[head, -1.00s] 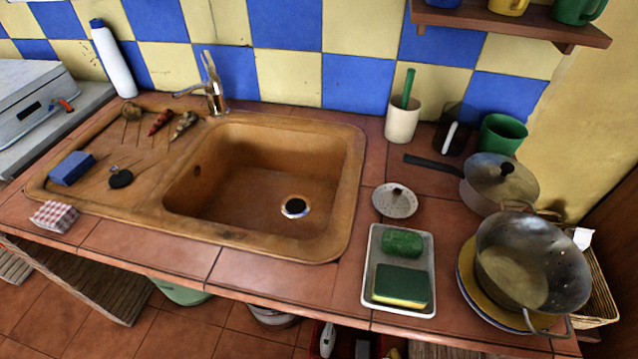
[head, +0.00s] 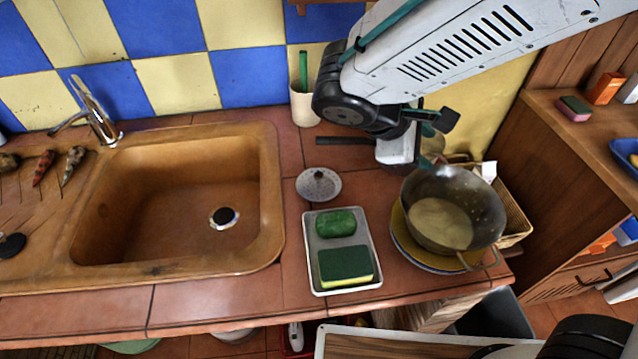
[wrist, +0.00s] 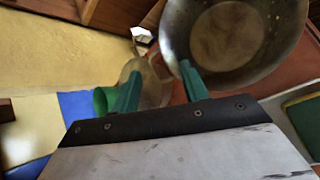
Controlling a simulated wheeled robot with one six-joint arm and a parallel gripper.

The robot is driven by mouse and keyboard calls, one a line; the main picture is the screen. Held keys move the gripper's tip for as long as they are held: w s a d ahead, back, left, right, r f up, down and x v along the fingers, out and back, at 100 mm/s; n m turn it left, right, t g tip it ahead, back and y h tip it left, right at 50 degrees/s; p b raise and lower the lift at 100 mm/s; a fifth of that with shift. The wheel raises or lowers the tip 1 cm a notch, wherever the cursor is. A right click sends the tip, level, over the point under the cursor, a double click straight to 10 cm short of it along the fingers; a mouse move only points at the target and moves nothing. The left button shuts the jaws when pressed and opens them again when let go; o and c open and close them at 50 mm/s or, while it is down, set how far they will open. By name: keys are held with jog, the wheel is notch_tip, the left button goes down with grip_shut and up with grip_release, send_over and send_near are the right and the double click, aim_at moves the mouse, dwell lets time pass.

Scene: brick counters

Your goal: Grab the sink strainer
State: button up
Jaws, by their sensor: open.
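The sink strainer (head: 318,186), a round grey perforated disc with a small dark knob, lies flat on the tiled counter just right of the sink in the head view. It sits above the tray with the sponges. I do not see it in the wrist view. My gripper (wrist: 160,78) is open and empty, with its two green fingers apart. In the head view my arm comes in from the upper right, and my gripper is over the right of the counter, to the right of the strainer and apart from it. The fingertips are hard to make out there.
A metal wok (head: 478,208) stands on plates at the right; it also shows in the wrist view (wrist: 275,70). A white tray (head: 313,270) holds a green scrubber and a sponge. A cream cup (head: 304,108) stands behind. The brown sink (head: 262,205) is at left.

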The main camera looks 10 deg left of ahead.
jog(key=a+f+n+t, duration=0.3)
jog(key=a+f+n, duration=0.25)
jog(key=a, duration=0.45)
jog(key=n+t+y, duration=0.2)
jog(key=n+t, duration=0.2)
jog(key=n, duration=0.3)
send_near(316, 177)
jog(key=w+d, duration=0.1)
jog(key=w+d+f, duration=0.1)
jog(key=shift+w+d+f, duration=0.1)
jog(key=shift+w+d, duration=0.1)
jog(key=shift+d, duration=0.15)
jog(key=shift+w+a+f+y, duration=0.1)
jog(key=shift+f+y, duration=0.15)
jog(key=shift+y, duration=0.05)
jog(key=x, duration=0.7)
jog(key=shift+w+a, duration=0.2)
jog(key=shift+w, duration=0.1)
grip_shut()
